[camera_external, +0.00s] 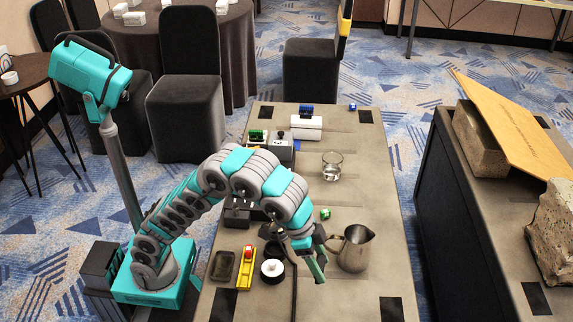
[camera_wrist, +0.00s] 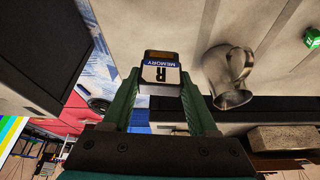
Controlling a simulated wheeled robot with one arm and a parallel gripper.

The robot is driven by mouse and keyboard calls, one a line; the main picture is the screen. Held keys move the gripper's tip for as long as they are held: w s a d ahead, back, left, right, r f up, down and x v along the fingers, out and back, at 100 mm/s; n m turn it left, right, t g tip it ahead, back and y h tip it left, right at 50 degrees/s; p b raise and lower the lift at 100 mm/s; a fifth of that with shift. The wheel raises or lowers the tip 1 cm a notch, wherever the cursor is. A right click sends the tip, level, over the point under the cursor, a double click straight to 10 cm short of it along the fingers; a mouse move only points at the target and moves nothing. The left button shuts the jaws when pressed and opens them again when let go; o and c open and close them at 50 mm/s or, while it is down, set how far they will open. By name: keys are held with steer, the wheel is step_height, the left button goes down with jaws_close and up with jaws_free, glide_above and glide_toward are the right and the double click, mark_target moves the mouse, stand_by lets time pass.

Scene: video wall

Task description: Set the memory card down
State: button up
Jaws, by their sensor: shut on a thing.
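In the external view my gripper (camera_external: 318,266) points down over the near part of the table (camera_external: 345,294), just left of the metal pitcher (camera_external: 355,249). The card cannot be made out there, and its height over the table cannot be told.
The pitcher also shows in the wrist view (camera_wrist: 230,76). A green die (camera_external: 325,213) and a glass (camera_external: 332,166) stand farther back. A yellow object (camera_external: 246,268), dark tray (camera_external: 222,265) and white round object (camera_external: 272,268) lie left. A dark cable runs below my gripper. The table's right-front area is fairly clear.

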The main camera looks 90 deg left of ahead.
steer(key=shift+a, duration=0.1)
steer(key=s+a+r+n+y+p, duration=0.2)
steer(key=a+n, duration=0.6)
steer(key=a, duration=3.7)
steer(key=s+a+f+n+g+y+b, duration=0.15)
steer(key=s+a+n, duration=0.45)
steer(key=s+a, duration=0.65)
steer(key=s+a+n+g+y+b, duration=0.1)
steer(key=s+a+n+g+y, duration=0.3)
steer(key=s+a, duration=0.85)
steer(key=shift+w+a+f+n+t+h, duration=0.2)
steer(key=shift+w+a+f+h, duration=0.25)
steer(key=shift+f, duration=1.15)
steer(key=shift+w+a+f+n+t+h, duration=0.2)
steer(key=shift+w+a+f+h, duration=0.15)
steer(key=shift+f, duration=1.3)
steer(key=shift+w+a+f+n+t+h, duration=0.2)
steer(key=shift+w+a+f+h, duration=0.25)
steer(key=shift+f, duration=1.15)
steer(key=shift+d+f, duration=0.1)
steer(key=shift+f, duration=0.1)
steer(key=o, duration=1.3)
